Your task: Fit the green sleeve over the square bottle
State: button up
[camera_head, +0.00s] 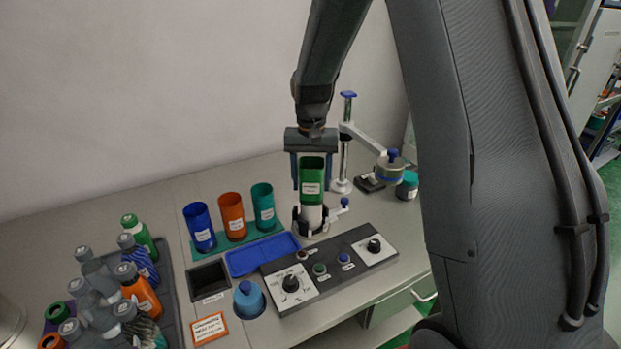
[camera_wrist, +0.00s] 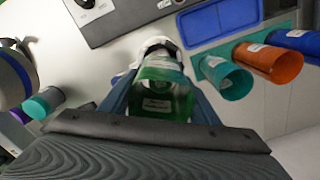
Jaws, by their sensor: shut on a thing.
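The green sleeve (camera_head: 312,188) with a white label is upright at the fixture, between the blue fingers of my gripper (camera_head: 311,172). My gripper is shut on it from above. Directly below the sleeve is a pale body (camera_head: 312,216), which I take to be the square bottle, standing in a dark clamp holder (camera_head: 298,222). How far the sleeve reaches around the bottle cannot be told. In the wrist view, the green sleeve (camera_wrist: 162,97) sits between the fingers of my gripper (camera_wrist: 160,105), with the white holder just beyond it.
Blue (camera_head: 201,228), orange (camera_head: 233,217) and teal (camera_head: 263,207) sleeves stand left of the fixture. A control panel (camera_head: 330,270) with knobs lies in front. A post with a swing arm (camera_head: 367,143) stands behind right. A crate (camera_head: 171,290) of several bottles is at left.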

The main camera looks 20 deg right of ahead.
jog(key=shift+f+b, duration=0.45)
jog(key=shift+f, duration=0.85)
jog(key=o, duration=1.6)
jog(key=shift+c, duration=0.2)
jog(key=shift+r, duration=0.15)
notch_tip(320, 180, up, 11)
jog(key=p, duration=0.7)
